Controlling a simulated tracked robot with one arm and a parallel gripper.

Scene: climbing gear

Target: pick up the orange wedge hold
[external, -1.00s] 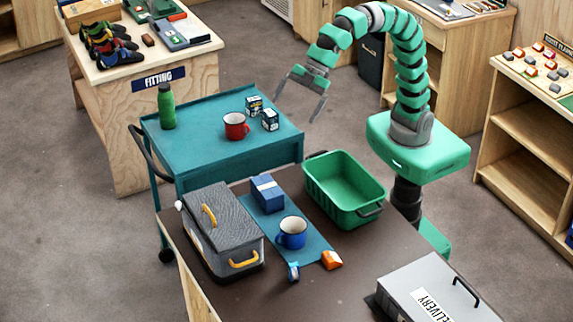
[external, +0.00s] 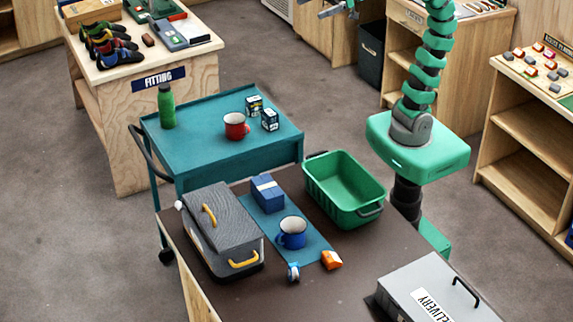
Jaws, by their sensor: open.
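The orange wedge hold (external: 331,260) lies on the dark brown table, at the front end of the blue mat (external: 312,246). My gripper (external: 322,12) is at the top edge of the external view, partly cut off. Its visible fingers are apart and empty. It is high up and far from the wedge, beyond the teal cart. My green arm rises from its base on the right of the table.
Close to the wedge are a blue mug (external: 292,233) and a small blue-and-white item (external: 293,272). A blue box (external: 267,193), a green bin (external: 344,190), a grey toolbox (external: 222,228) and a grey delivery case (external: 432,287) also stand on the table (external: 330,296).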

